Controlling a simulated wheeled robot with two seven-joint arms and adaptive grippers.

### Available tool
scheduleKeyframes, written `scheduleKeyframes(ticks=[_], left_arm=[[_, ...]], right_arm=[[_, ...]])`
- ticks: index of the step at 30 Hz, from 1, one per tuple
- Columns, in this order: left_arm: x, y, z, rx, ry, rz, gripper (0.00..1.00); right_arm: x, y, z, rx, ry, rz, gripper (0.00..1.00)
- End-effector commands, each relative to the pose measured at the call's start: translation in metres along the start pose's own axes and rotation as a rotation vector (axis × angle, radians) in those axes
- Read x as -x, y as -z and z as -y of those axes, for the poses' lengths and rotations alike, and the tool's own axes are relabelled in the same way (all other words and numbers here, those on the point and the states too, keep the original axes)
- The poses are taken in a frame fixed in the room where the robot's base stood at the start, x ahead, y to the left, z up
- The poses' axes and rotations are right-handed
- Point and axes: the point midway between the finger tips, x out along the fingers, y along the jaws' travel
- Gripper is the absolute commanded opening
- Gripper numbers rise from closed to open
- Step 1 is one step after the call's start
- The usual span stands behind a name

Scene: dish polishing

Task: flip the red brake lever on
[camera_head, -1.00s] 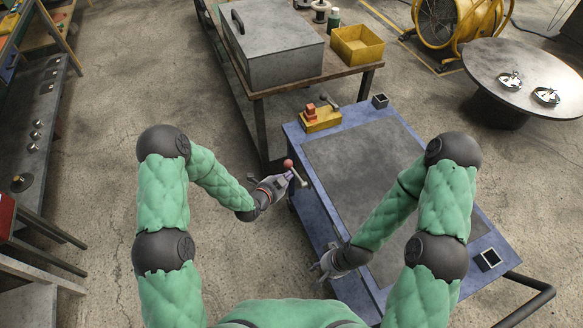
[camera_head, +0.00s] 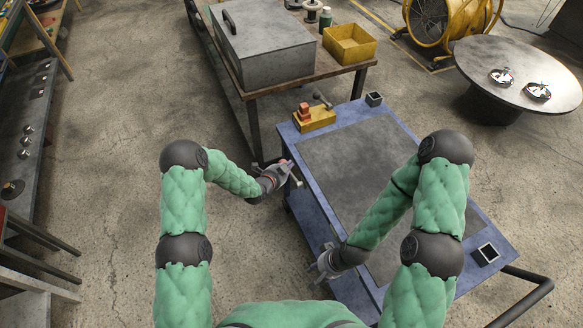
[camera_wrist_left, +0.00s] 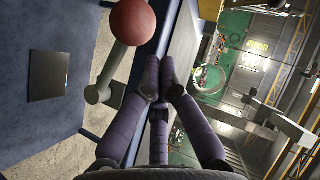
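The red brake lever is a red ball on a grey rod with a grey pivot, at the left edge of the blue cart (camera_head: 318,165). In the left wrist view its red ball (camera_wrist_left: 132,22) is at upper left, and the rod slants down to the pivot beside my fingers. In the head view the ball (camera_head: 283,162) is partly hidden by my left gripper (camera_head: 284,172). In the wrist view my left gripper (camera_wrist_left: 161,62) has its purple fingertips together with nothing between them, right of the rod. Contact is unclear. My right gripper (camera_head: 321,263) looks open and empty at the cart's near-left edge.
A yellow block with a red part (camera_head: 314,118) and a small dark square cup (camera_head: 374,99) sit on the cart's far end. A workbench (camera_head: 300,84) with a grey metal box (camera_head: 262,50) stands behind. The cart's grey mat (camera_head: 355,160) is mostly bare.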

Motion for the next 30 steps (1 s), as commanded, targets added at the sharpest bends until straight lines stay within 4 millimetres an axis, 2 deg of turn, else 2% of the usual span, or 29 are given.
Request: scheduleKeyframes(ticks=[30], left_arm=[[-0.0034, -0.0072, -0.0032, 0.059, -0.053, -0.001, 0.0]], right_arm=[[-0.008, 0.0003, -0.0029, 0.0, 0.0, 0.0, 0.4]])
